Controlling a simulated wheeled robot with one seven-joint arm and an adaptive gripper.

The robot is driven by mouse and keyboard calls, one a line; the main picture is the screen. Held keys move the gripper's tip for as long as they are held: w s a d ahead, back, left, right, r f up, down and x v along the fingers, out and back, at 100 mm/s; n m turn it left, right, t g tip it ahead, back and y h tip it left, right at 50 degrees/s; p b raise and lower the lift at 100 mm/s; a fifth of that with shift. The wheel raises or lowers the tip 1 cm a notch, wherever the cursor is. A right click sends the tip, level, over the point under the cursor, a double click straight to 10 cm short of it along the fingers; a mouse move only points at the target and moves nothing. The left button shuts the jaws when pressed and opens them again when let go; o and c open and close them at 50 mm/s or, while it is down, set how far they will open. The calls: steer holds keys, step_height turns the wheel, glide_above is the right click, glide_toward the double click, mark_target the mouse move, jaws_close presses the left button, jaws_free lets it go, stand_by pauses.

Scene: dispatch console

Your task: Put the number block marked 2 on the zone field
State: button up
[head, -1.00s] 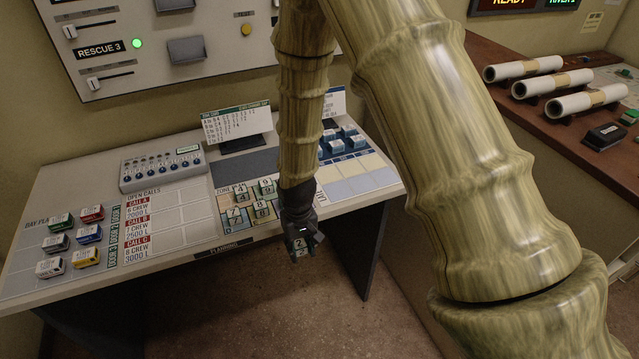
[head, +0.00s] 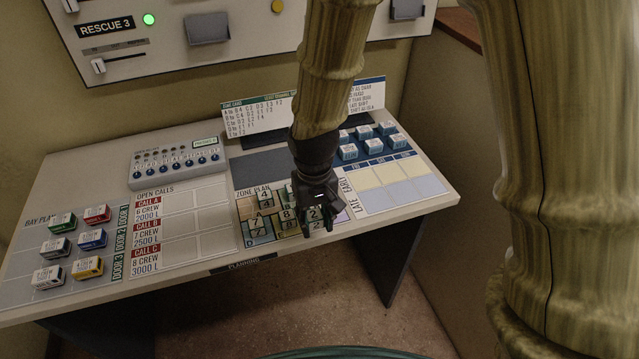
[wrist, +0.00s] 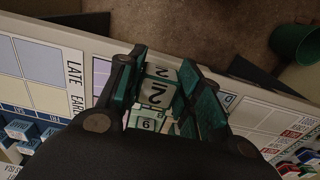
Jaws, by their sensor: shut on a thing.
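The number block marked 2 (head: 313,214) is between the fingers of my gripper (head: 318,224), which is shut on it. In the wrist view the block (wrist: 155,92) shows its 2 between the two green fingers of my gripper (wrist: 165,85). The block is over the front right part of the zone field (head: 243,207); I cannot tell whether it touches the field. Other number blocks stand on the field, among them a 4 (head: 265,197), a 7 (head: 257,227) and an 8 (head: 287,215). My gripper hides part of the field's right side.
Left of the field is the open calls board (head: 167,218), then several small vehicles (head: 93,238). To the right, several blue-white blocks (head: 365,140) stand behind a shift grid (head: 391,187). A code card (head: 258,118) stands behind. The desk's front edge is close to my gripper.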

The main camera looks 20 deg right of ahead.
steer(key=w+d+p, duration=0.1)
steer(key=w+d, duration=0.1)
steer(key=w, duration=0.2)
steer(key=w+d+f+p, duration=0.1)
steer(key=w+d, duration=0.1)
steer(key=w, duration=0.3)
steer(key=w+d+p, duration=0.2)
steer(key=w, duration=0.3)
steer(key=shift+f, duration=0.25)
steer(key=shift+f+p, duration=0.8)
steer(key=shift+f, duration=0.95)
steer(key=shift+f, duration=0.15)
steer(key=o, duration=0.9)
step_height(320, 180, up, 12)
steer(key=b, duration=0.3)
steer(key=shift+r, duration=0.2)
